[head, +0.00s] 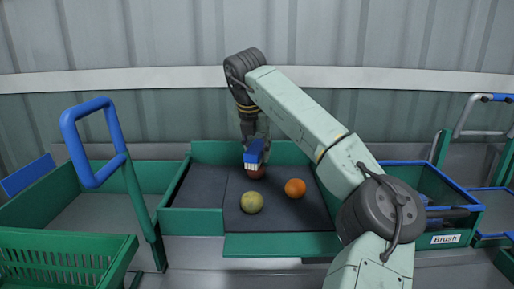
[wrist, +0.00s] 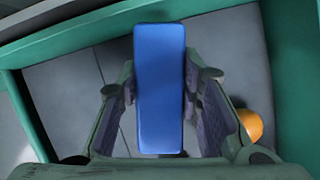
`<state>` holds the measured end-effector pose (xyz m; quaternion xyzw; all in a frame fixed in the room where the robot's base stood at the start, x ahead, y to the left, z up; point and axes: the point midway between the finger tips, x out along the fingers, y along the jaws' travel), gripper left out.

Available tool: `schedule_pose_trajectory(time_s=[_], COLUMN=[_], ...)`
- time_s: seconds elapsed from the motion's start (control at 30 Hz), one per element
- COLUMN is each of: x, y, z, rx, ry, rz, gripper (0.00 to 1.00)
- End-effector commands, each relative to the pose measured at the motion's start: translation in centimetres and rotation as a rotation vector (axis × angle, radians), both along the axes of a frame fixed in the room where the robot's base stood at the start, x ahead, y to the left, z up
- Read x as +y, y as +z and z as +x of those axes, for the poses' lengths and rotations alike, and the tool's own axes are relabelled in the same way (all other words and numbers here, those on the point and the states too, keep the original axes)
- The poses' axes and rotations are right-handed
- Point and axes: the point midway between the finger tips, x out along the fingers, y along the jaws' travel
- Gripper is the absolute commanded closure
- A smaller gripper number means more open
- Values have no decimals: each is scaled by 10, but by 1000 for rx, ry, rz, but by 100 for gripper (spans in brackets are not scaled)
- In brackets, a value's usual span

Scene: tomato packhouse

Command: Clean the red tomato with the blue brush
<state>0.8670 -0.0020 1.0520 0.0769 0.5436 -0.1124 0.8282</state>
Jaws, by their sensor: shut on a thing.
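My gripper (head: 257,137) is shut on the blue brush (head: 254,150), above the dark mat of the green tray. The brush's white bristles point down. The brush's blue back (wrist: 160,90) fills the middle of the wrist view, between my two fingers. The red tomato (head: 256,173) lies on the mat directly under the bristles. Its upper part is hidden by the brush, and the bristles look to be at or touching its top. In the wrist view the tomato is hidden behind the brush.
A yellow-green tomato (head: 251,202) and an orange tomato (head: 295,188) lie close by on the mat. The green tray's raised walls (head: 192,222) surround them. A bin labelled "Brush" (head: 445,239) stands at right. A green crate (head: 65,262) and a blue-handled cart (head: 95,143) are at left.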

Motion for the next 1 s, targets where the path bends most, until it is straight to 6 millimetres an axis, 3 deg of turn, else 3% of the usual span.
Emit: schedule_pose_trajectory(time_s=[1.0], x=[0], y=[-6], z=[0], rx=[0], ry=[0], rz=[0], gripper=[90])
